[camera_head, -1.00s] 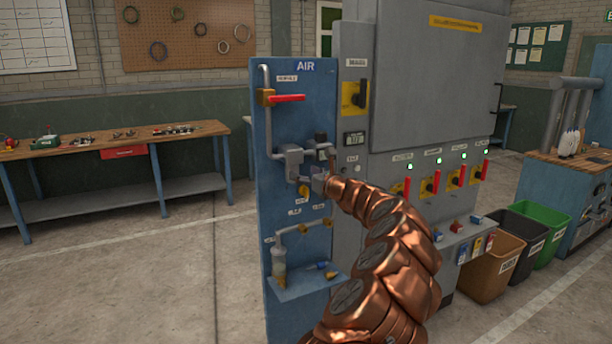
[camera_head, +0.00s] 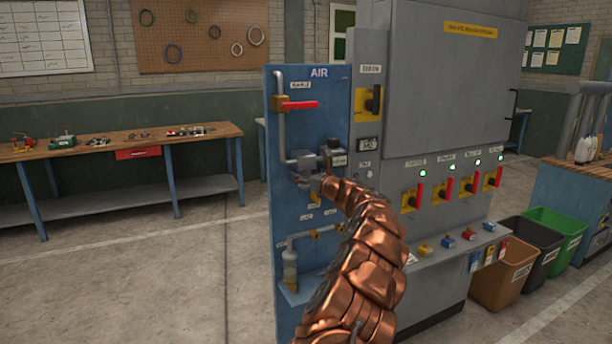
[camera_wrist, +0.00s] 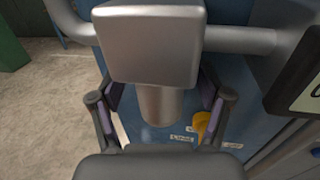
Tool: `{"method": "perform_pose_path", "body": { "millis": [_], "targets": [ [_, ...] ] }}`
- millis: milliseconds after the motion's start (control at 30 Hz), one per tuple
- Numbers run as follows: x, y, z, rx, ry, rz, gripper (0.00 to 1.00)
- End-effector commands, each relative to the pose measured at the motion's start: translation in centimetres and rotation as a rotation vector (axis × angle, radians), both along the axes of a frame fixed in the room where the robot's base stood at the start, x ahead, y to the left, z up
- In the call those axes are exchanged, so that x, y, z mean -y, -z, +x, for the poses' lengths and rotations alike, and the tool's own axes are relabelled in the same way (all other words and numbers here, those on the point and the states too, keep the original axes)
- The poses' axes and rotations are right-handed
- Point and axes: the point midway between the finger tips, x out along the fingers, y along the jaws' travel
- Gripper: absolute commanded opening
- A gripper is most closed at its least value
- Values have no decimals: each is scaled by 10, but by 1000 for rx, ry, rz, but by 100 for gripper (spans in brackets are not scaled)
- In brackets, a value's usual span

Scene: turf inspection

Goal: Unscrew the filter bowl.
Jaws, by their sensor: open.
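The filter's grey metal head block (camera_wrist: 150,45) sits on a pipe on the blue AIR panel (camera_head: 283,130). The filter bowl (camera_wrist: 160,104) shows in the wrist view as a grey cylinder hanging beneath the block. My gripper (camera_wrist: 160,100) is open, with one dark-padded finger on each side of the bowl. In the head view, the head block (camera_head: 300,162) is visible, while my copper arm and gripper (camera_head: 318,184) largely cover the bowl.
A red-handled valve (camera_head: 300,104) is above the filter and a yellow part (camera_wrist: 201,121) is below it. A clear vessel (camera_head: 290,264) hangs lower on the panel. The grey cabinet (camera_head: 450,90) with red-handled switches stands right; open floor lies left.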

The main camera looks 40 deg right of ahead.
Motion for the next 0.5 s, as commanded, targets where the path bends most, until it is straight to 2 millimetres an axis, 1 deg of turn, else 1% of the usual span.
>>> {"method": "perform_pose_path", "body": {
  "millis": [167,500],
  "targets": [
    [0,0,0,0,0,1,77],
    [0,0,0,0,0,1,42]
  ]
}}
